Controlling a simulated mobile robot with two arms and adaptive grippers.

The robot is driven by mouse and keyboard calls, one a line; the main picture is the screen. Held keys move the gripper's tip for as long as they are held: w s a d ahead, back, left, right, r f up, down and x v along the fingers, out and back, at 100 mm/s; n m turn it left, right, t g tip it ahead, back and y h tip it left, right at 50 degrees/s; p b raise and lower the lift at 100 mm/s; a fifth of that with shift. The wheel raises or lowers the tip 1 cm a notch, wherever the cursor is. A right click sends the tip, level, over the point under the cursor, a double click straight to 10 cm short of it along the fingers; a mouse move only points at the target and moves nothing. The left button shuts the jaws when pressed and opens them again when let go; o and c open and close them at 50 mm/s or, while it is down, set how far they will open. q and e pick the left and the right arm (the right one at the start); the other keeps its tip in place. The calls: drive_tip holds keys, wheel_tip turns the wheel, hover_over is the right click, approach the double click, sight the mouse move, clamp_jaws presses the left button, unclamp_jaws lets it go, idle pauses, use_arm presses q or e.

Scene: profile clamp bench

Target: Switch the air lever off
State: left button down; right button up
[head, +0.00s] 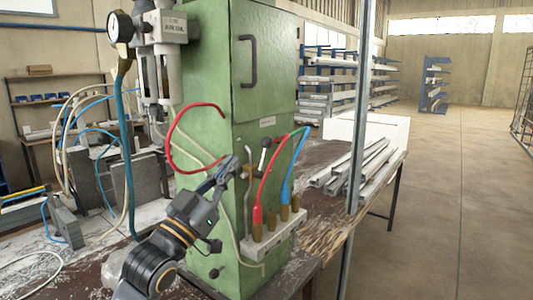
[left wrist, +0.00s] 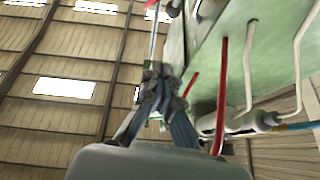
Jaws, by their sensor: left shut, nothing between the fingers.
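A small lever with a dark knob (head: 266,143) and a pale stem stands at a brass valve on the right face of the green cabinet (head: 222,125). I take it to be the air lever. It points up and is slightly tilted. My left gripper (head: 233,165) is shut and empty, its fingertips just left of the lever, close to the brass valve. Whether they touch cannot be told. In the left wrist view the shut fingers (left wrist: 155,76) point up along the cabinet, with a thin rod (left wrist: 153,42) beyond the tips. My right gripper is not in view.
Red and blue hoses (head: 264,185) rise from a pale manifold (head: 274,238) with brass fittings below the valve. A red hose (head: 171,140) loops left of the gripper. A grey post (head: 358,120) and stacked metal profiles (head: 350,168) stand to the right.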

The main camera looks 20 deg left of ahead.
use_arm(q)
wheel_tip(320, 180, up, 4)
drive_tip(key=p, duration=0.5)
hover_over(260, 173)
drive_tip(key=s, duration=0.2)
drive_tip(key=shift+w+f+p, duration=0.4)
drive_tip(key=shift+w+f, duration=0.35)
drive_tip(key=shift+f, duration=0.05)
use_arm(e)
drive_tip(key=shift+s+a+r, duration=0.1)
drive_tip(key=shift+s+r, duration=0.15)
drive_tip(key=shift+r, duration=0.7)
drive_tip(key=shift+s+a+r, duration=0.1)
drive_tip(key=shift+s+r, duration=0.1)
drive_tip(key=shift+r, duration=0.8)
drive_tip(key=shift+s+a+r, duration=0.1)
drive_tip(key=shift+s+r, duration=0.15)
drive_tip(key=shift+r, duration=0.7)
use_arm(q)
drive_tip(key=shift+w+r+p, duration=0.1)
drive_tip(key=shift+r+p, duration=0.1)
drive_tip(key=shift+p, duration=0.2)
drive_tip(key=shift+w+g, duration=0.1)
drive_tip(key=shift+g, duration=0.2)
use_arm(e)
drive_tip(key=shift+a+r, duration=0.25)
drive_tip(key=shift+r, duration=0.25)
